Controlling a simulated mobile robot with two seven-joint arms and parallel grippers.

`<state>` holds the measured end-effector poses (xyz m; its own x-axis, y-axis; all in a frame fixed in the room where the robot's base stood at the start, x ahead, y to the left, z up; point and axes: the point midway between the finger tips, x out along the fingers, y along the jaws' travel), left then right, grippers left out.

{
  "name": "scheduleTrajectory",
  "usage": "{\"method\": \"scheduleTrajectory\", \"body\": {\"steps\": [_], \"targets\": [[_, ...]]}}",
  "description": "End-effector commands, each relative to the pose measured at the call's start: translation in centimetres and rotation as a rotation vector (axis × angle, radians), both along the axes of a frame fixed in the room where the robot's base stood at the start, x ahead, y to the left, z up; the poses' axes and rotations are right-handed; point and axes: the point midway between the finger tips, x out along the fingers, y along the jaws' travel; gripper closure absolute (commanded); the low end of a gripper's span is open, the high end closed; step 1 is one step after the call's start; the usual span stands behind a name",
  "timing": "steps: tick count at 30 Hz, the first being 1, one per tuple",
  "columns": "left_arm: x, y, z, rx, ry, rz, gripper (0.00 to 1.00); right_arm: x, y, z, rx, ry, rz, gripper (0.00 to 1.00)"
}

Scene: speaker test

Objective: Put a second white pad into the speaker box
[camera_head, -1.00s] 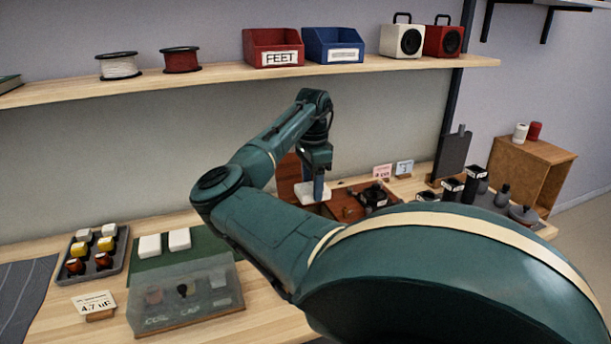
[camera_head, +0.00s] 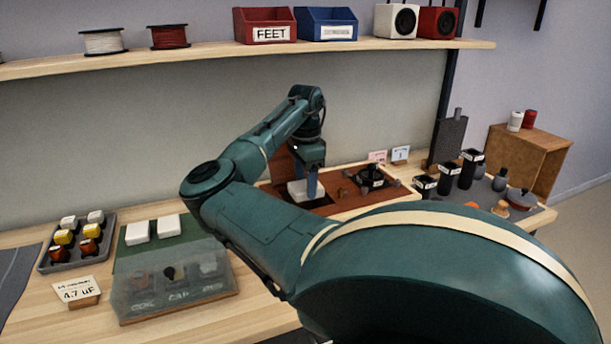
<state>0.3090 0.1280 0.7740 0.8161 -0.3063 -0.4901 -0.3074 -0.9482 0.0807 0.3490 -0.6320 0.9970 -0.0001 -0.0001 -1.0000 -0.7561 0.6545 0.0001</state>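My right gripper (camera_head: 312,184) points down at the speaker box and is shut on a white pad (camera_head: 298,193). The speaker box (camera_head: 345,208) is an open, shallow red-brown wooden case on the bench, with a dark round driver (camera_head: 371,177) in its right part. The held pad is at the box's left part; I cannot tell whether it touches the floor. Two more white pads (camera_head: 138,233) (camera_head: 168,227) lie side by side on a green mat (camera_head: 190,226) at the left. My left gripper is not in view.
A grey tray (camera_head: 62,262) of capacitors, a "4.7 uF" card (camera_head: 78,291) and a clear-lidded case (camera_head: 175,285) are at the left. Black containers (camera_head: 449,179) stand right of the box. My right arm hides the bench's front middle.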

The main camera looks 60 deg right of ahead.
Motion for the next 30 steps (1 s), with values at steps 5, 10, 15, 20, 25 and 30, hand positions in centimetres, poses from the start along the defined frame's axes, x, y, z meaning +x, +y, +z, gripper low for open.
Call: {"method": "scheduleTrajectory", "body": {"steps": [5,10,15,20,25,30], "targets": [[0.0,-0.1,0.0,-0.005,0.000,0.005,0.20,0.0,0.0,0.0,0.000,0.000,0.000,0.28],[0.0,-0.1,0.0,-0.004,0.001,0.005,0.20,0.0,0.0,0.0,0.000,0.000,0.000,0.20],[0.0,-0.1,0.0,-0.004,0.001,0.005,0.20,0.0,0.0,0.1,0.000,0.000,0.000,0.20],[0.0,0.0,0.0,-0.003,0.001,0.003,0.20,0.0,-0.1,1.4,-0.003,0.000,0.000,0.20],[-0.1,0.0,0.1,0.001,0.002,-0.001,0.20,0.0,-0.1,5.0,-0.003,-0.002,0.000,0.20],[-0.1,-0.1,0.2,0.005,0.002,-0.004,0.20,0.0,-0.1,8.8,-0.002,-0.001,-0.001,0.20]]}}
